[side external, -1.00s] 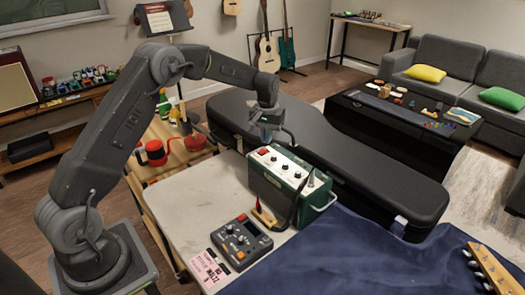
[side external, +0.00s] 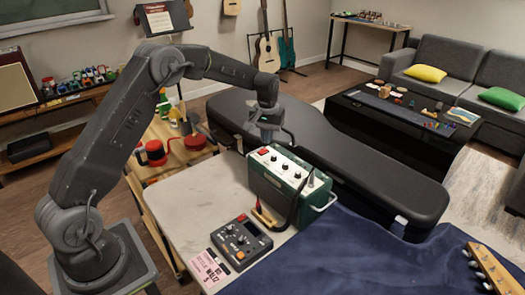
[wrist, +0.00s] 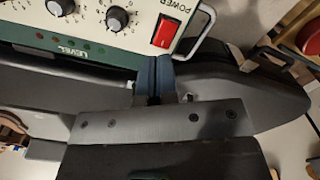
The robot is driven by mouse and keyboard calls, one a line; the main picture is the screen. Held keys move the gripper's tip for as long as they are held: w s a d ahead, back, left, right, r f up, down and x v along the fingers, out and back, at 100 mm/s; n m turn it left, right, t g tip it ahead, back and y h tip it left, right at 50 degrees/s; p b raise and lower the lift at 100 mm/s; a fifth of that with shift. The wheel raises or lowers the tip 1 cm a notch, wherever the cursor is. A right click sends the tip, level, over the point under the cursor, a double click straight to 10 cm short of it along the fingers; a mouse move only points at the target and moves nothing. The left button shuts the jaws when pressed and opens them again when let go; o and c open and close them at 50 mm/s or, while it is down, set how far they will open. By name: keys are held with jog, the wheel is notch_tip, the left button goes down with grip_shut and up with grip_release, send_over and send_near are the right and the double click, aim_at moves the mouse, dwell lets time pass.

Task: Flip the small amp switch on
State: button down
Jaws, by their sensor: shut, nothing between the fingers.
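The small amp (side external: 290,180) is a green box with a cream top panel. It stands upright on the white-topped bench. Its red power switch (side external: 265,151) sits at the panel's left end, beside a row of black knobs. In the wrist view the red switch (wrist: 165,31) lies under the word POWER, near a metal handle. My gripper (side external: 266,136) is shut and empty just behind the switch end of the amp. In the wrist view its blue-grey fingertips (wrist: 154,72) are together at the panel's edge, just below the switch. I cannot tell whether they touch the amp.
A grey pedal (side external: 241,241) and a pink card (side external: 207,270) lie on the bench in front of the amp. A black guitar case (side external: 350,160) lies behind it. A dark blue cloth (side external: 370,255) covers the right side. Red containers (side external: 192,142) stand at the left.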

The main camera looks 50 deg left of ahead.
aim_at(267, 151)
jog(key=shift+f, duration=1.35)
dwell(0.6)
jog(key=shift+r, duration=0.15)
notch_tip(267, 151, up, 7)
jog(key=shift+f, duration=0.1)
dwell(0.6)
